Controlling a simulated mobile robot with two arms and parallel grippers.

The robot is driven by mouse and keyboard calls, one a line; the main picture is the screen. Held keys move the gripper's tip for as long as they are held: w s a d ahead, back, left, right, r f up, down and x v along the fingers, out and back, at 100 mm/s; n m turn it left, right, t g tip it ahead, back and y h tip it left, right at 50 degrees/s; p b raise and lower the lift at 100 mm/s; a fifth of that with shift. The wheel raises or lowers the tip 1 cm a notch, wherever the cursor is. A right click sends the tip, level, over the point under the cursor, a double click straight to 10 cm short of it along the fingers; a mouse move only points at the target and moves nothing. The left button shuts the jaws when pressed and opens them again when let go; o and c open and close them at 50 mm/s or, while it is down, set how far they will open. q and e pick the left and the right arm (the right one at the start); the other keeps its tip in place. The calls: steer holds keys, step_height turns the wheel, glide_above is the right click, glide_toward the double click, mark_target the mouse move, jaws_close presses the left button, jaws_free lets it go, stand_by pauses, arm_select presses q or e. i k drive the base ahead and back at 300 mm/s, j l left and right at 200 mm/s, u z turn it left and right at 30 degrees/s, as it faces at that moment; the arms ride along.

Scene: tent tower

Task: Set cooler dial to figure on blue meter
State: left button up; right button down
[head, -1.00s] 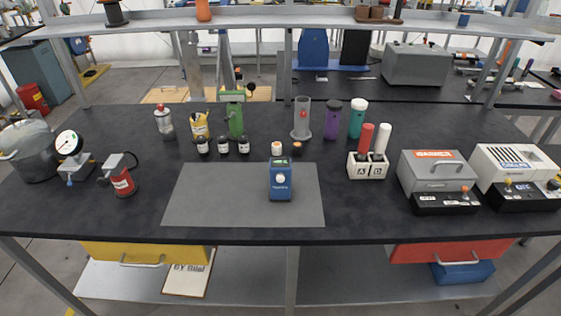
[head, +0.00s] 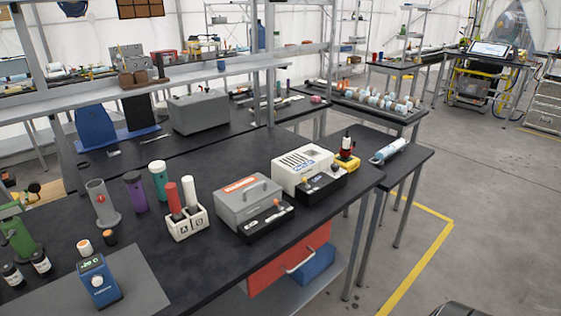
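The blue meter (head: 99,282) stands on the grey mat at the lower left of the head view. It has a small lit display on top and a round white knob on its front; the figure on the display is too small to read surely. A white vented box (head: 300,166) with a blue label, which looks like the cooler, stands near the bench's right end. A black control box (head: 322,189) with small coloured knobs sits at its front; its dial setting is not legible. Neither of my grippers is in view.
A grey box (head: 243,199) with an orange label and its own black control box (head: 266,220) stands left of the white box. A white holder (head: 186,224) bears a red and a white cylinder. A side table (head: 405,160) adjoins the bench; open floor (head: 480,190) lies right.

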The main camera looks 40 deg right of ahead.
mark_target(335, 167)
steer(key=l+z, duration=0.1)
steer(key=z, duration=1.5)
